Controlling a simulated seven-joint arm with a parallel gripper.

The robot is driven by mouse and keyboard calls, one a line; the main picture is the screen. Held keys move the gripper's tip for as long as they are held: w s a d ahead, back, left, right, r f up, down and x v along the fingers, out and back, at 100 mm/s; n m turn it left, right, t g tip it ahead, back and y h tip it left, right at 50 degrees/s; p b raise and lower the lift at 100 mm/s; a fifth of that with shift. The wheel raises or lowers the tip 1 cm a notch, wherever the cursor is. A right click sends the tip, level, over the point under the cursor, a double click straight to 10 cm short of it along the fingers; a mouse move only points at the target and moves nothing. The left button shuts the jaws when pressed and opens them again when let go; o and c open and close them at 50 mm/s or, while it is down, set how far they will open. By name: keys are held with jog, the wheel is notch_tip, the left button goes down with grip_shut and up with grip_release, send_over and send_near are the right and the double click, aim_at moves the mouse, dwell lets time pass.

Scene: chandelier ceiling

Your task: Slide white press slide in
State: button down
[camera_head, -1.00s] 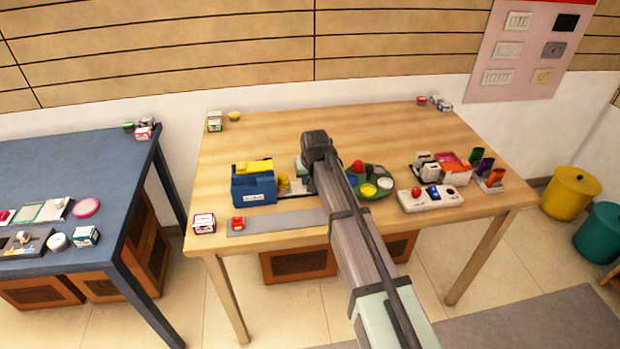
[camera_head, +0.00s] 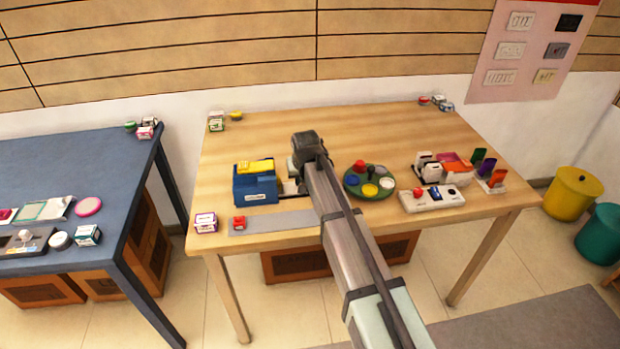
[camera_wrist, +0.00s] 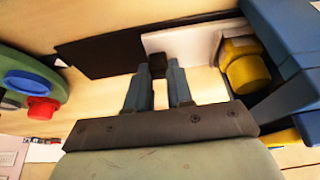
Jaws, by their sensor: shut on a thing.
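The blue press (camera_head: 255,186) with a yellow top stands on the wooden table, left of my gripper (camera_head: 305,185), which is mostly hidden behind my arm. In the wrist view the press (camera_wrist: 290,40) is at the right, with a yellow cylinder (camera_wrist: 245,70) at its opening. The white press slide (camera_wrist: 185,42) reaches to the cylinder's side. A black strip (camera_wrist: 100,50) extends left of it. My gripper (camera_wrist: 158,72) is shut on a small dark block (camera_wrist: 157,64), seemingly the slide's handle; its join to the slide is unclear.
A green round tray (camera_head: 372,194) with coloured pieces is close on the right of my gripper. A white panel (camera_head: 432,198) with buttons lies farther right. A grey strip (camera_head: 280,222) lies in front of the press. The table's back middle is clear.

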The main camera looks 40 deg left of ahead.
jog(key=shift+s+a, duration=0.1)
jog(key=shift+a, duration=0.05)
jog(key=c, duration=1)
grip_release()
jog(key=v, duration=1.4)
jog(key=shift+f, duration=0.1)
